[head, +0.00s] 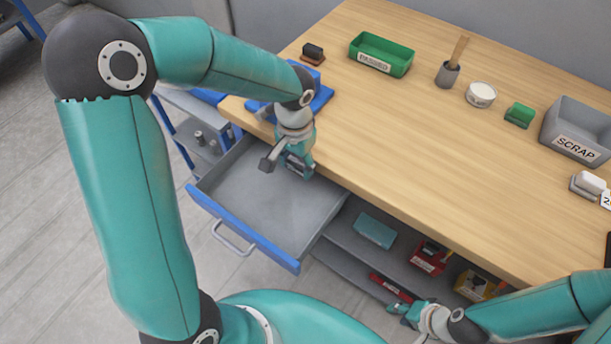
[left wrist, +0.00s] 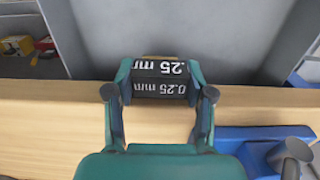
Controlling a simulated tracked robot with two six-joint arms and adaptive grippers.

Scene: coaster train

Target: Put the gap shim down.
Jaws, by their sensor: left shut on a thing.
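The gap shim (left wrist: 160,90) is a small black block with white "0.25 mm" lettering. My left gripper (left wrist: 160,72) is shut on it, one finger on each side. In the head view the left gripper (head: 298,166) points down over the open drawer (head: 245,195) near the tabletop's front edge; the shim is hard to make out there. In the left wrist view the shim shows against the drawer's bare grey floor (left wrist: 190,35). I cannot tell its height above that floor. My right gripper (head: 400,312) is low by the shelf under the table; its opening is unclear.
The wooden tabletop (head: 420,130) carries a green "PASSED" tray (head: 380,55), a grey "SCRAP" bin (head: 577,130), a cup with a wooden handle (head: 447,74) and a blue fixture (head: 318,98). Shelf boxes (head: 374,231) sit right of the drawer. The drawer looks empty.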

